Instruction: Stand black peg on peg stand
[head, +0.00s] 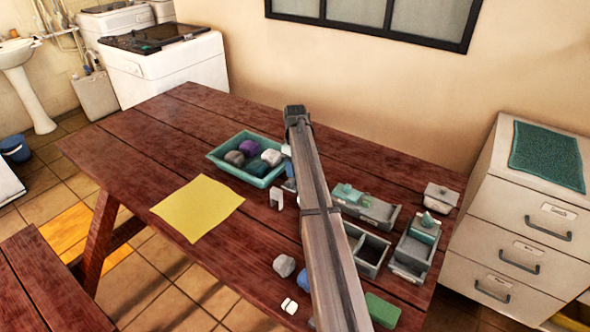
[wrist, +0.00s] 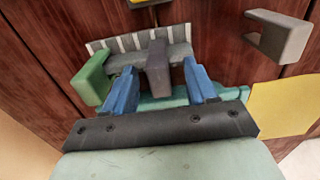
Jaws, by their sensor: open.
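In the wrist view my gripper (wrist: 162,78) has its two blue fingers apart. A dark grey upright block (wrist: 158,68), which looks like the black peg, stands between them. I cannot tell whether the fingers touch it. Behind it is a grey rack with pale slots (wrist: 140,40), possibly the peg stand; the dark block overlaps its front in the picture. A green block (wrist: 92,78) is beside the left finger. A grey notched bracket (wrist: 278,35) lies to the right, apart from the gripper. In the head view my arm hides the gripper and most of the rack.
A teal tray (head: 212,157) holds several stones. A yellow sheet (head: 197,207) lies left on the wooden table. Grey boxes (head: 370,252), a green block (head: 382,309) and loose stones are near my arm. The table's left part is clear.

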